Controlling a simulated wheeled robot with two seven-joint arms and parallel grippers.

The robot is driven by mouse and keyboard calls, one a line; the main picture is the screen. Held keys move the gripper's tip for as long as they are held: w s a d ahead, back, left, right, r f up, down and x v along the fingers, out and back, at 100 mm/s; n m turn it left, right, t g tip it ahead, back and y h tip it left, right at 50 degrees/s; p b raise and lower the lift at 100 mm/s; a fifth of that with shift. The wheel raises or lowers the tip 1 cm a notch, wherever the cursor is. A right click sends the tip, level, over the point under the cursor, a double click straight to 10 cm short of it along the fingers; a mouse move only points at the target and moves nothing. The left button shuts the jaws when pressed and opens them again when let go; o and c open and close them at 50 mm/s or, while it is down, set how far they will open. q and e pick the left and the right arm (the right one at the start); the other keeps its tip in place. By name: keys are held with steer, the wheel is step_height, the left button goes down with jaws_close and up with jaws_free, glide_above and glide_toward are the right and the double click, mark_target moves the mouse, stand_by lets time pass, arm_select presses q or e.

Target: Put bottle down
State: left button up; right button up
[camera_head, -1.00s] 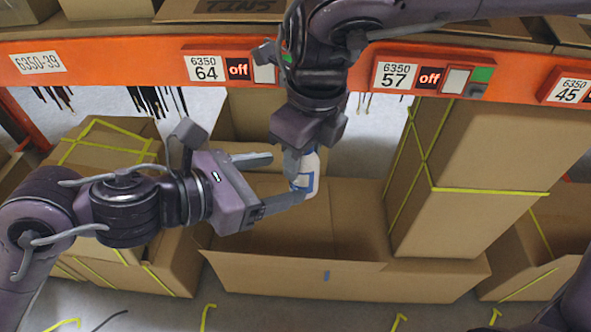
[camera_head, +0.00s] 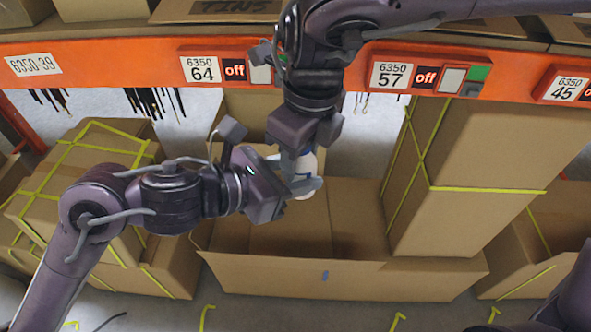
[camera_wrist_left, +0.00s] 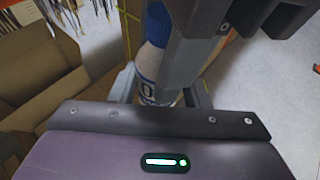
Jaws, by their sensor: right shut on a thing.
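A white bottle with blue markings (camera_head: 308,161) hangs upright above an open cardboard box (camera_head: 290,273) in the head view. My right gripper (camera_head: 297,160) points down from above and is shut on the bottle's upper part. My left gripper (camera_head: 306,182) comes in from the left with its fingers on either side of the bottle's lower part. It looks open; contact is unclear. In the left wrist view the bottle (camera_wrist_left: 153,72) stands between the left fingers, partly hidden by the right gripper's finger.
An orange shelf beam (camera_head: 130,64) with numbered labels runs across the back. A tall taped carton (camera_head: 490,150) stands right of the open box. Taped cartons (camera_head: 85,160) stand at the left, behind my left arm. Grey floor shows in front.

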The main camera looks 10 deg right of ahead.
steer(key=o, duration=1.2)
